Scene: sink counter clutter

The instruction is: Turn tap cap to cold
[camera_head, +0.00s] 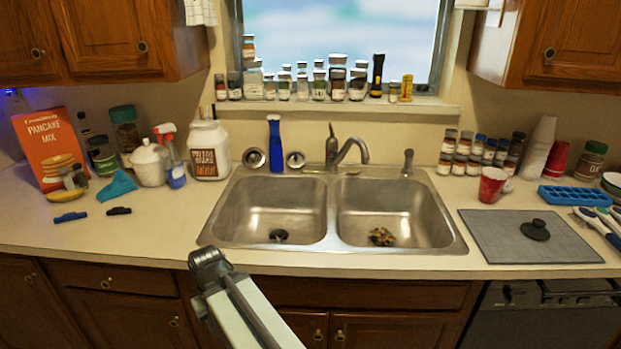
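The metal tap (348,152) stands behind the double sink, near the divider between its two basins. Its curved spout points to the right. A short upright lever or cap (332,131) tops the tap's body; any hot or cold marking is too small to see. My arm rises from the bottom edge in front of the counter, well short of the tap. My gripper is not visible in this view. Nothing of mine touches the tap.
The steel sink (331,215) has two open basins. A blue bottle (274,146) and round metal strainers (254,158) stand left of the tap. A small metal dispenser (408,161) and spice jars (462,151) are to its right. Jars line the windowsill (350,106) above.

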